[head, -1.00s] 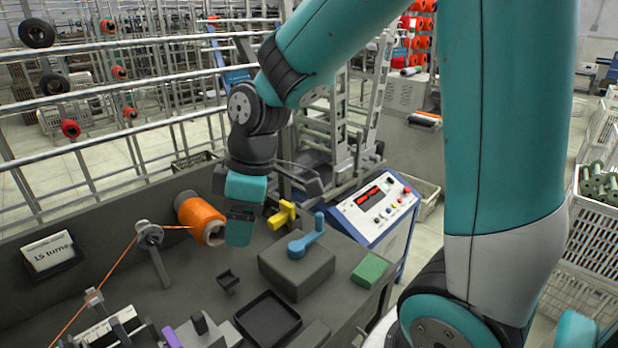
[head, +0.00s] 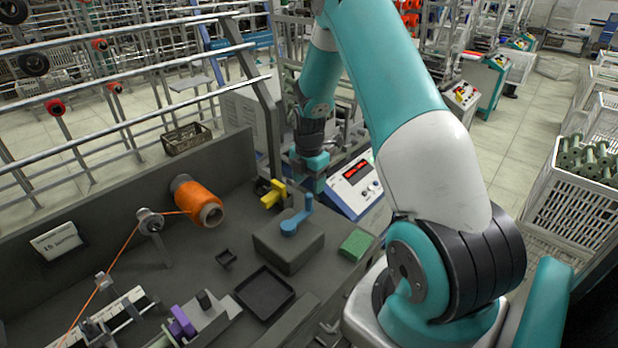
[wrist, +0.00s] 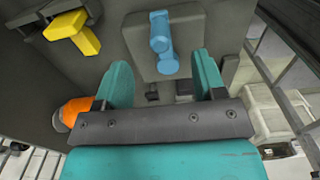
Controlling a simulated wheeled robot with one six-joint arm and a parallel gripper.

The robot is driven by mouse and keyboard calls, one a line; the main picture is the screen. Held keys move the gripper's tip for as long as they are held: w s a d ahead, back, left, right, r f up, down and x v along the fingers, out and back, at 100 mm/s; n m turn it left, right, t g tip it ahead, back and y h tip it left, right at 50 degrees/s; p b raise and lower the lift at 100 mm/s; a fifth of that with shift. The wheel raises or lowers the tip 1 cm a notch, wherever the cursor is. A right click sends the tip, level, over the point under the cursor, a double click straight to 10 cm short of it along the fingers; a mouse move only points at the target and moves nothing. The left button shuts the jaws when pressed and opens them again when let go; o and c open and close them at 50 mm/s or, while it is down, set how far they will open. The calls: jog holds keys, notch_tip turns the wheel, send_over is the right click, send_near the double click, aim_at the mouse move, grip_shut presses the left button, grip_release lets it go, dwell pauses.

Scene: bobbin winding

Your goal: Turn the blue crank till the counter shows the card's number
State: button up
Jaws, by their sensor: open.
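The blue crank (head: 297,222) sits on top of a dark grey box (head: 289,248) on the bench, its knob standing up at one end. In the wrist view the crank (wrist: 161,42) lies ahead of the jaws, between their lines. My gripper (wrist: 159,75) is open and empty, apart from the crank. In the head view my gripper (head: 312,180) is behind the crank's knob, partly hidden by its own links. The card (head: 57,241) at the left reads "15 turns". A red-lit counter (head: 357,170) is on the console; its digits are too small to read.
A yellow lever (head: 272,193) stands left of the crank, also in the wrist view (wrist: 75,32). An orange bobbin (head: 197,203), a green block (head: 356,243) and an empty black tray (head: 264,293) are nearby on the bench.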

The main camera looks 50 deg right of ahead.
aim_at(309, 194)
jog(key=shift+f+b, duration=1.65)
jog(key=shift+f, duration=0.85)
jog(key=shift+f, duration=0.15)
jog(key=c, duration=0.5)
jog(key=n, duration=0.7)
